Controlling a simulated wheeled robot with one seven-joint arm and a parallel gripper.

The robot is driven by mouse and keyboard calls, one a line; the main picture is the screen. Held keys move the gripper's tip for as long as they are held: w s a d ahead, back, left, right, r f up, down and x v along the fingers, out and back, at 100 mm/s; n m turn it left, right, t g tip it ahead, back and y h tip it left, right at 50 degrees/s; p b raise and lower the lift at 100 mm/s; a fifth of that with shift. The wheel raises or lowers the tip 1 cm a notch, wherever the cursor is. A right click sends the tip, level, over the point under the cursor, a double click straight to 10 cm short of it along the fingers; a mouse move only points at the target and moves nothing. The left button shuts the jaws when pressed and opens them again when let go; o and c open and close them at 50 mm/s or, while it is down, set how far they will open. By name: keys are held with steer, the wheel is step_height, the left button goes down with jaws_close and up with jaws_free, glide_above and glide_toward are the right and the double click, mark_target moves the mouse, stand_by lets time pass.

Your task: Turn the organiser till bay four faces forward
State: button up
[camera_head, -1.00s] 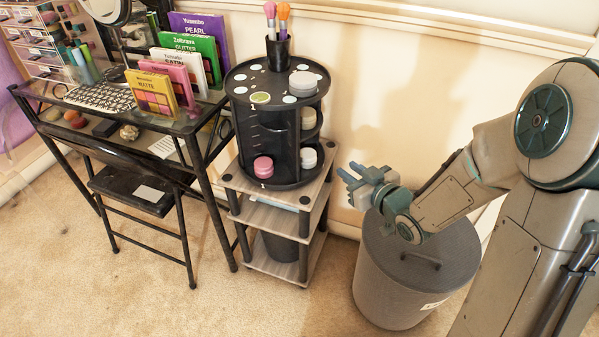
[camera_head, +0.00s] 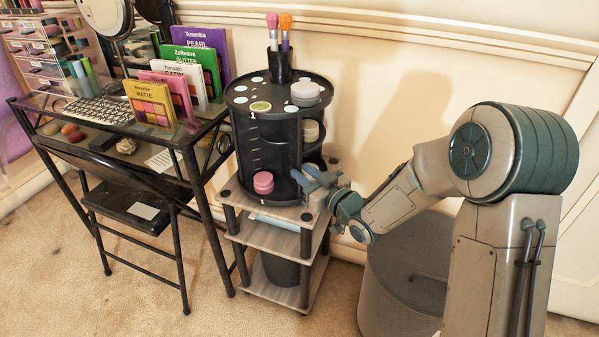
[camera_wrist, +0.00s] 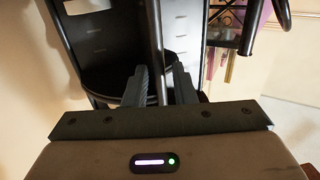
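The organiser (camera_head: 256,150) is a black round two-tier carousel on a small wooden rack. A green disc marked 1 faces front on its top, and a second 1 shows on the lower rim beside a pink round container (camera_head: 263,182). My gripper (camera_head: 312,179) is at the organiser's right side, near its lower tier. In the wrist view my two fingers (camera_wrist: 159,72) are apart, with a black upright post (camera_wrist: 154,35) of the organiser in line with the gap. I cannot tell whether they touch it. No number four is readable.
The wooden rack (camera_head: 270,237) holds the organiser. A glass-topped desk (camera_head: 120,126) with palettes and a keyboard is close on the left. The wall is right behind.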

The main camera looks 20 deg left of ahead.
steer(key=shift+x, duration=1.2)
jaws_close()
